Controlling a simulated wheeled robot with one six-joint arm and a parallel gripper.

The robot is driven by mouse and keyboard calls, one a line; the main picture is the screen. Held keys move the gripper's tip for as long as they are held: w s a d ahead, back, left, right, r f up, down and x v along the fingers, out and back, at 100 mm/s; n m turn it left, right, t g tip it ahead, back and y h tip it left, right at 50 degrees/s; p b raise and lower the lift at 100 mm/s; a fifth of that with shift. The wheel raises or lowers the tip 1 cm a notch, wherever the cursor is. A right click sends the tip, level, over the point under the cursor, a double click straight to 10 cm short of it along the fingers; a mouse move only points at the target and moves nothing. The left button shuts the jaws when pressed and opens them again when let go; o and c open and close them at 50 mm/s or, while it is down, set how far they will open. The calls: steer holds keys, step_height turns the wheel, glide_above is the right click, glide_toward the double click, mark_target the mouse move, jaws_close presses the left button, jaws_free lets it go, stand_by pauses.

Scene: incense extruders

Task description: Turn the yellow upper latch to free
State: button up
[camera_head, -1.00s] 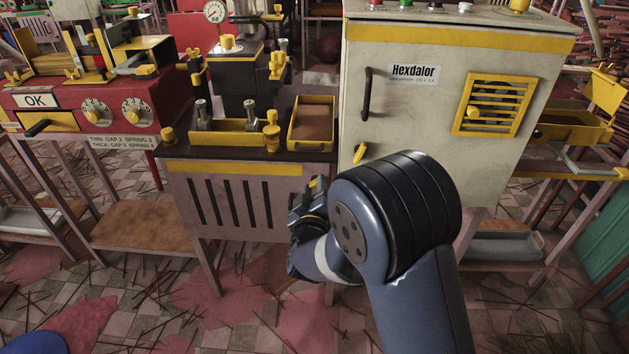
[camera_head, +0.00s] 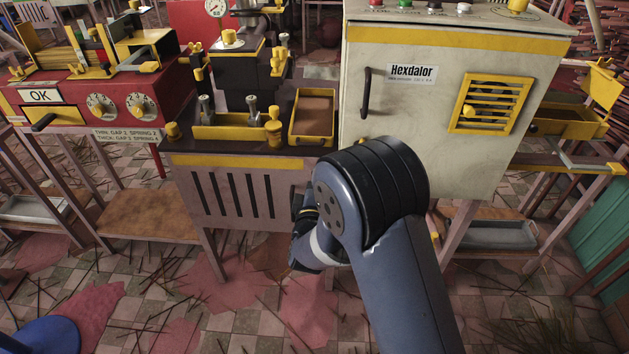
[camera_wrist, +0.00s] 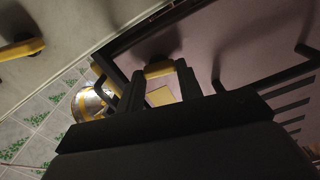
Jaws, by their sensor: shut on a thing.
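A small yellow latch bar (camera_wrist: 158,69) sits against the pinkish panel in the wrist view. My gripper (camera_wrist: 161,76) has its two dark fingers on either side of it, shut on it. A flat yellow patch (camera_wrist: 161,95) shows just below, between the fingers; I cannot tell whether it is a second latch. In the head view my gripper is at the front of the pinkish slotted stand (camera_head: 235,190), mostly hidden behind my arm, and the held latch is hidden there.
The pale Hexdalor cabinet (camera_head: 400,110) stands right of the stand, with a black handle (camera_head: 366,93). A dark bent handle (camera_wrist: 309,52) lies right of my fingers. Sticks litter the floor.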

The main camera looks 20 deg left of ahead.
stand_by(0.3)
steer(key=o, duration=1)
steer(key=p+v, duration=0.1)
steer(key=v, duration=0.9)
steer(key=shift+s+d, duration=0.15)
steer(key=shift+s, duration=0.2)
steer(key=shift+w, duration=0.15)
steer(key=b+x, duration=0.1)
steer(key=x, duration=0.9)
steer(key=shift+w, duration=0.2)
